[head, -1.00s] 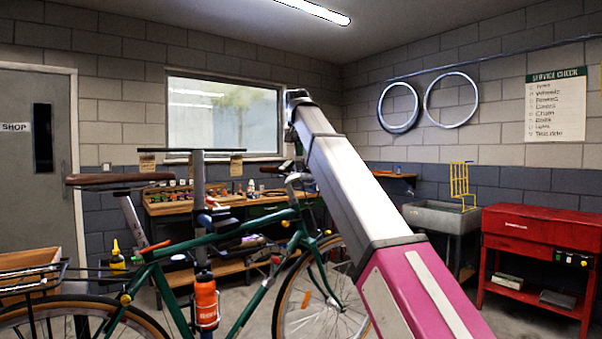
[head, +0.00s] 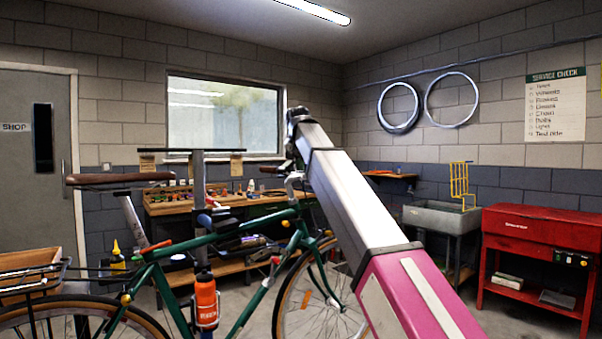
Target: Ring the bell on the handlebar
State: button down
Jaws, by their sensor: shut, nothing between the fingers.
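The green bicycle (head: 225,237) stands side-on across the left and middle. Its handlebar (head: 294,180) is at the front, above the front wheel, with a dark grip (head: 270,169) pointing left. I cannot make out the bell; it is too small or hidden by my arm. My arm rises from the lower right and bends at the top beside the handlebar. My gripper (head: 292,156) is a small dark shape below that bend, close to the handlebar and partly hidden by the arm. It is shut and empty; whether it touches anything is unclear.
A wooden workbench (head: 160,208) with small items stands behind the bike under the window. A repair stand post (head: 199,180) rises at the bike's middle. An orange bottle (head: 206,299) sits on the frame. A grey sink (head: 440,217) and red cabinet (head: 535,235) stand at right.

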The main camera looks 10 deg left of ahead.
jog(key=s, duration=0.1)
jog(key=s+f, duration=0.1)
jog(key=s, duration=0.1)
jog(key=shift+d+f, duration=0.1)
jog(key=shift+d, duration=0.1)
dwell(0.4)
jog(key=v, duration=1)
jog(key=shift+s+r, duration=0.15)
jog(key=shift+r, duration=0.2)
dwell(0.3)
jog(key=w, duration=0.1)
jog(key=w+f, duration=0.1)
jog(key=w, duration=0.1)
jog(key=w+f, duration=0.1)
jog(key=shift+w+a, duration=0.25)
jog(key=shift+w, duration=0.1)
